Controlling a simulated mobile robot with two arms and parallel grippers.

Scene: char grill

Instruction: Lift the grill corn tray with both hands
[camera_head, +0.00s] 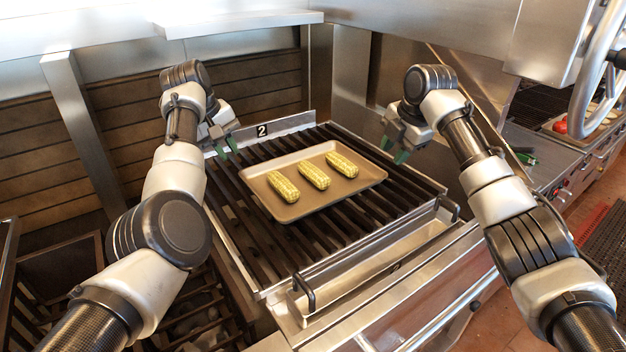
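A shallow tan tray (319,201) lies on the dark grill bars (262,245) in the middle of the view. Three yellow-green corn cobs (314,175) lie side by side in it. My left gripper (228,148) hangs above the grill, beyond the tray's left back corner. My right gripper (394,150) hangs above and beyond the tray's right end. Its green fingertips are apart and empty. Neither gripper appears to touch the tray.
A label plate with a 2 (262,130) stands at the grill's back edge. A metal front ledge (375,265) with dark handles runs along the near side. A steel hood overhangs the back. Another grill station (570,150) is at the right.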

